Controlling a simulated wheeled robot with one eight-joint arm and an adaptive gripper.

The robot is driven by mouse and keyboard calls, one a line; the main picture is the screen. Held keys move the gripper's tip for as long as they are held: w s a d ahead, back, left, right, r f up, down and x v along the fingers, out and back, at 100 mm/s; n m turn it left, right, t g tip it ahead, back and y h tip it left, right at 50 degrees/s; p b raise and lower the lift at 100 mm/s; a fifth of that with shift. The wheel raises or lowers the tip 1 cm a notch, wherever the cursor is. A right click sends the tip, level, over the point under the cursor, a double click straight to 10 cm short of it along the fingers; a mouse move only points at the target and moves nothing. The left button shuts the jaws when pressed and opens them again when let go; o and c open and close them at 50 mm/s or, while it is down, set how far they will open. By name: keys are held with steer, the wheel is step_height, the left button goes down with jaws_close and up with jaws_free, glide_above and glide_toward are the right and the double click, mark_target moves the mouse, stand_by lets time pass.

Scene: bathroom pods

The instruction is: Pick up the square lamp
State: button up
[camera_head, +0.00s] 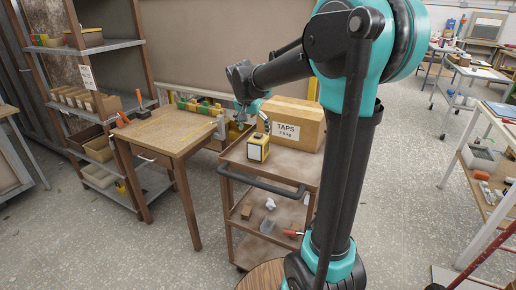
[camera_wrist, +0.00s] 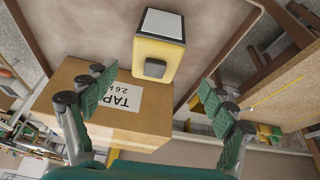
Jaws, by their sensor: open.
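The square lamp (camera_head: 258,148) is a small yellow block with a white panel and dark edging. It stands on the top shelf of the brown trolley (camera_head: 285,174), in front of the cardboard box. In the wrist view the lamp (camera_wrist: 158,58) is at top centre, with a dark grey square part on its near face. My gripper (camera_head: 256,117) is just above and behind the lamp in the head view. In the wrist view my gripper (camera_wrist: 158,96) is open, with its green-padded fingers spread left and right. The lamp lies beyond the fingertips, between their lines, and nothing is held.
A cardboard box (camera_head: 292,122) marked TAPS stands close behind the lamp; it also shows below the lamp in the wrist view (camera_wrist: 140,118). A wooden table (camera_head: 165,130) is left of the trolley. The trolley's dark handle (camera_head: 262,185) runs along its front.

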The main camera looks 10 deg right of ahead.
mark_target(256, 136)
steer(key=x, duration=0.6)
steer(key=shift+w+f, duration=0.1)
steer(key=shift+s+d+x, duration=0.1)
steer(key=shift+d+x, duration=0.05)
steer(key=shift+x, duration=1.2)
steer(key=shift+s+d+x, duration=0.15)
steer(key=shift+x, duration=1.15)
steer(key=c, duration=1.5)
steer(key=shift+c, duration=0.2)
